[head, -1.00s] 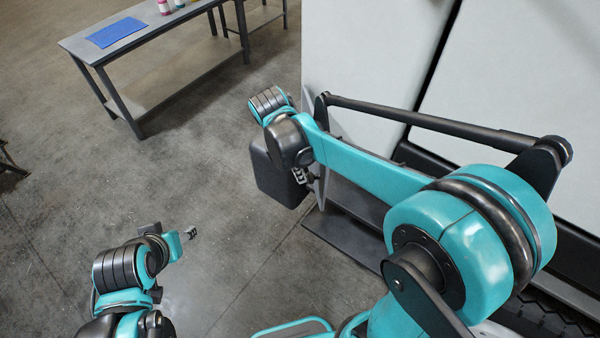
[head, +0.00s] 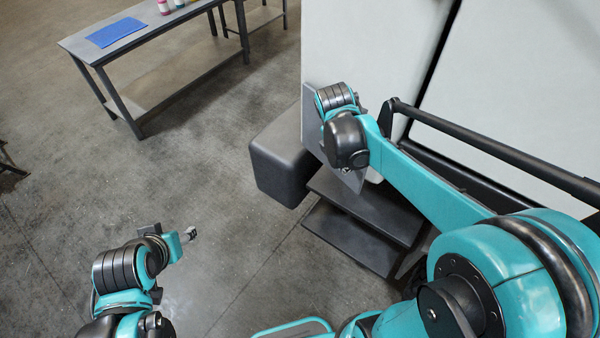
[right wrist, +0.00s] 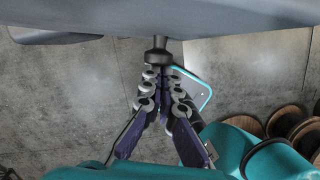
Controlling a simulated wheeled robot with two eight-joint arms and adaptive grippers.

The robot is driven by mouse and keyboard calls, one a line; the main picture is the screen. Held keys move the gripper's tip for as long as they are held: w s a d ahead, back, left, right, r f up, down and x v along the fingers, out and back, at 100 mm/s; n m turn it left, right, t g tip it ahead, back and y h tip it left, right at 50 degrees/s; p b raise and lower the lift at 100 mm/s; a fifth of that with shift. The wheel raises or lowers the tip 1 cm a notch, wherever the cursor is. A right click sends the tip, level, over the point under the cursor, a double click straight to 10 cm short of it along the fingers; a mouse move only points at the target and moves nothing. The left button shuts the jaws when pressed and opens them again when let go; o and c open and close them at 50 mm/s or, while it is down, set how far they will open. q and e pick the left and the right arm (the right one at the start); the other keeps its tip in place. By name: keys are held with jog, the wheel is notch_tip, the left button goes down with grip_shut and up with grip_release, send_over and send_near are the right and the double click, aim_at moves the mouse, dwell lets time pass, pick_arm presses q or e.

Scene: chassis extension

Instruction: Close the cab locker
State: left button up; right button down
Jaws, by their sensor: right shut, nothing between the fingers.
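The cab locker's door looks to be the grey flat panel (head: 312,118) at the corner of the white cab, partly hidden behind my right wrist in the head view. The panel stands partly swung, at an angle to the cab side. A grey surface (right wrist: 230,18), probably this panel, crosses the top of the right wrist view. My right gripper (right wrist: 158,55) is shut and empty, its tips close under that surface; contact is unclear. In the head view my right wrist hides its fingers. My left gripper (head: 190,234) hangs over bare floor at lower left, its fingers too small to judge.
The white cab wall (head: 375,45) rises behind the panel. A dark grey box (head: 278,165) and dark steps (head: 350,235) stand below. A black handrail (head: 490,150) runs beside my right arm. A workbench (head: 135,45) is far left, with open floor between.

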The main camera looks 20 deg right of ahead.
jog(key=shift+w+d, duration=0.25)
jog(key=shift+d, duration=0.55)
jog(key=shift+w+d, duration=0.2)
jog(key=shift+d, duration=0.6)
